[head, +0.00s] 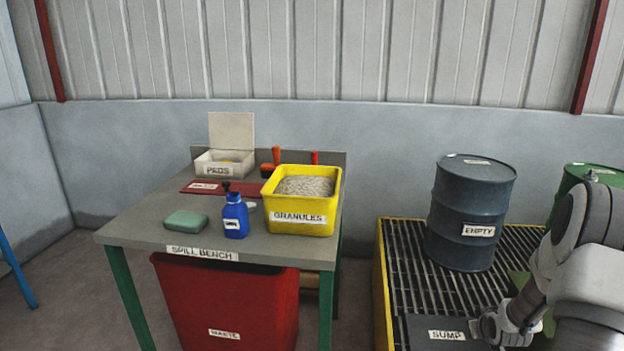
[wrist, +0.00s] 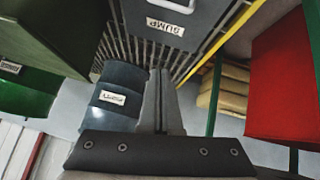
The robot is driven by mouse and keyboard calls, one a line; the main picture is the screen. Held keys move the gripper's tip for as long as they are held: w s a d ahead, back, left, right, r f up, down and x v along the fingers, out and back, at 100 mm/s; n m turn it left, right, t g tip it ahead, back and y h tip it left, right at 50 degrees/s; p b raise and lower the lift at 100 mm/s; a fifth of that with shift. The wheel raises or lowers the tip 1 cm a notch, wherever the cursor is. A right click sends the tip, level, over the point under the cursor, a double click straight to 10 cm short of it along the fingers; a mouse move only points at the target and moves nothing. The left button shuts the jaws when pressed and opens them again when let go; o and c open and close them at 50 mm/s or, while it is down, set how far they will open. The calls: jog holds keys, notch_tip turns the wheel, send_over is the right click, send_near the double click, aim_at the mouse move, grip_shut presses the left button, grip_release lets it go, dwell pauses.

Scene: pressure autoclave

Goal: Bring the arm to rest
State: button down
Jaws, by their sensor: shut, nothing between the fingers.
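My gripper (wrist: 160,74) shows in the wrist view with its two dark fingers together and nothing between them. In the head view my arm comes in from the lower right, over the drum pallet. Its end (head: 486,328) is beside the dark panel labelled SUMP (head: 447,334). The finger detail is too small to read there. In the wrist view the SUMP panel (wrist: 185,14) is at the top, beyond the fingertips, and the drum (wrist: 118,95) labelled EMPTY is just left of the fingers. I cannot tell any contact.
The grated pallet (head: 405,262) carries the blue-grey EMPTY drum (head: 470,215); a green drum (head: 575,180) stands behind my arm. The spill bench (head: 150,225) holds a yellow granules bin (head: 300,218), a blue bottle (head: 235,220) and a pads box (head: 222,165). A red waste bin (head: 225,305) stands below.

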jog(key=s+a+r+g, duration=0.1)
jog(key=s+a+r, duration=0.3)
jog(key=a+r, duration=0.5)
jog(key=s+a+r+g, duration=0.1)
jog(key=s+a+r, duration=0.35)
jog(key=r, duration=0.85)
jog(key=s+a+r+y, duration=0.1)
jog(key=s+a+r, duration=0.3)
jog(key=s+a, duration=0.45)
jog(key=s+a+r+y, duration=0.2)
jog(key=s+a+r, duration=0.1)
jog(key=s+a, duration=0.6)
notch_tip(320, 180, up, 24)
jog(key=d+p, duration=0.1)
jog(key=p, duration=2.3)
jog(key=shift+s+d+n+g+p, duration=0.25)
jog(key=shift+d+n+g+p, duration=0.05)
jog(key=shift+n, duration=0.1)
